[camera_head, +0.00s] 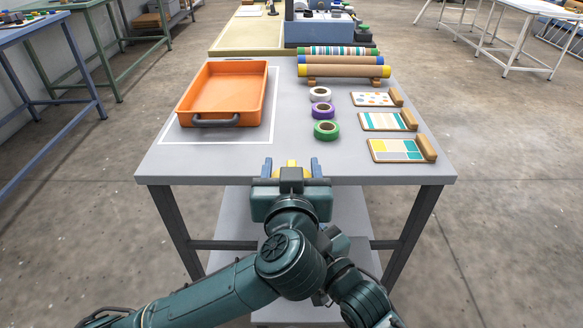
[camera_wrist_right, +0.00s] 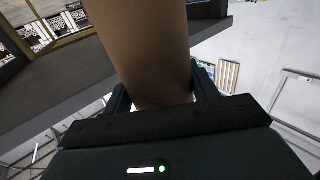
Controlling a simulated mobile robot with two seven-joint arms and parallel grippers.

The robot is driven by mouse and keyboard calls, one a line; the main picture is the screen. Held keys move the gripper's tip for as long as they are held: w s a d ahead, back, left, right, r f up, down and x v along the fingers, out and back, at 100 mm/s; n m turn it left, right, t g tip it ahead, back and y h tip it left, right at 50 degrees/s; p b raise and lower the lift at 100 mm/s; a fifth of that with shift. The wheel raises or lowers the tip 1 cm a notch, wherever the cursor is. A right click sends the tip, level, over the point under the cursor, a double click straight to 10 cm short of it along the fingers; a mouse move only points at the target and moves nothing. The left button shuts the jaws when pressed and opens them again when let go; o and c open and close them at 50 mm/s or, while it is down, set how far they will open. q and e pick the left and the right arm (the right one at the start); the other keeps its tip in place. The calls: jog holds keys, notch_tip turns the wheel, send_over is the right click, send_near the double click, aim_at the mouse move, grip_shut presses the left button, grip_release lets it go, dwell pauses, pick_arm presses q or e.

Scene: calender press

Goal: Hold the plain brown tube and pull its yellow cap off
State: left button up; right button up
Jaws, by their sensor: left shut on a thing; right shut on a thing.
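My left gripper (camera_head: 292,168) is at the front edge of the table, its blue fingers pointing away from me. It is shut on the yellow cap (camera_head: 291,163), which shows only in part between the fingers. My right gripper (camera_wrist_right: 163,92) is shut on the plain brown tube (camera_wrist_right: 146,40), with one finger on each side of it. The tube runs up out of the right wrist view, so its far end is out of sight. In the head view, my left arm hides the tube and the right gripper. Whether cap and tube still touch cannot be seen.
The grey table (camera_head: 230,165) holds an orange tray (camera_head: 190,95) at left, white (camera_head: 320,94), purple (camera_head: 322,110) and green (camera_head: 326,130) tape rolls, and several patterned sample boards (camera_head: 396,150) at right. A yellow-and-brown tube (camera_head: 345,71) and a striped tube (camera_head: 340,50) lie behind.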

aim_at(292, 162)
pick_arm(q)
jog(key=shift+r, duration=0.25)
jog(key=shift+r, duration=0.9)
jog(key=shift+r, duration=2)
pick_arm(e)
jog(key=o, duration=1.4)
jog(key=shift+o, duration=0.2)
